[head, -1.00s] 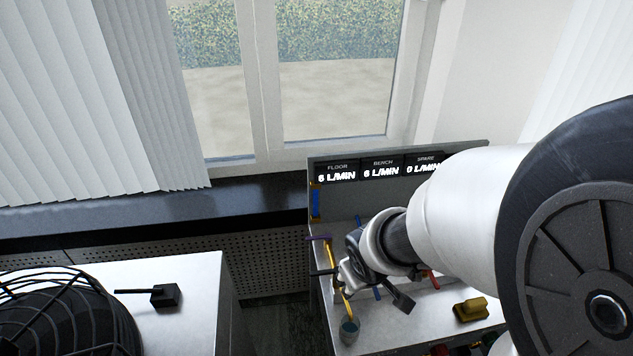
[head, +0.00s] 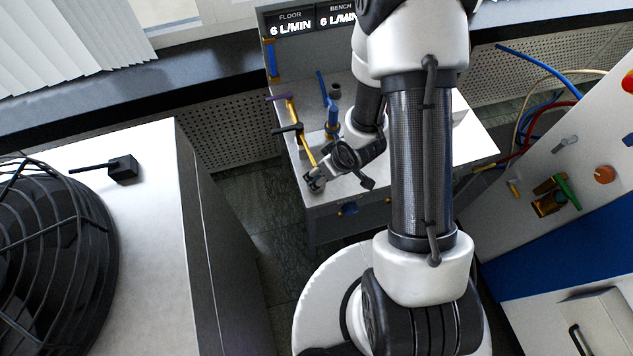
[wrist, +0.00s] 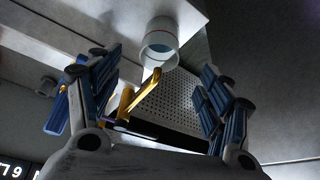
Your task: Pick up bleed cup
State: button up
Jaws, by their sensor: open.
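The bleed cup (wrist: 160,42) is a small pale cup with a thin red line around it. In the wrist view it shows at the top middle, by the end of a yellow pipe (wrist: 140,95). My gripper (wrist: 155,92) is open, with its blue-padded fingers spread left and right and nothing between them; the cup appears beyond the fingertips, apart from them. In the head view my gripper (head: 316,178) is at the lower end of the yellow pipe (head: 304,146), at the bench's front edge. The cup cannot be made out there, likely covered by the gripper.
The bench (head: 345,187) also carries a blue pipe (head: 333,122) close to my arm. A flow display panel (head: 310,22) stands at its back. A white cabinet (head: 150,230) with a black caged fan (head: 55,260) is at left. A panel with hoses (head: 590,160) is at right.

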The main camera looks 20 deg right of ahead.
jog(key=b+x, duration=0.3)
jog(key=x, duration=0.6)
jog(key=shift+w+a+f, duration=0.1)
jog(key=shift+w+f, duration=0.05)
jog(key=shift+w, duration=0.1)
jog(key=shift+c, duration=0.6)
jog(key=c, duration=1.1)
jog(key=shift+c, duration=0.2)
jog(key=shift+r, duration=0.25)
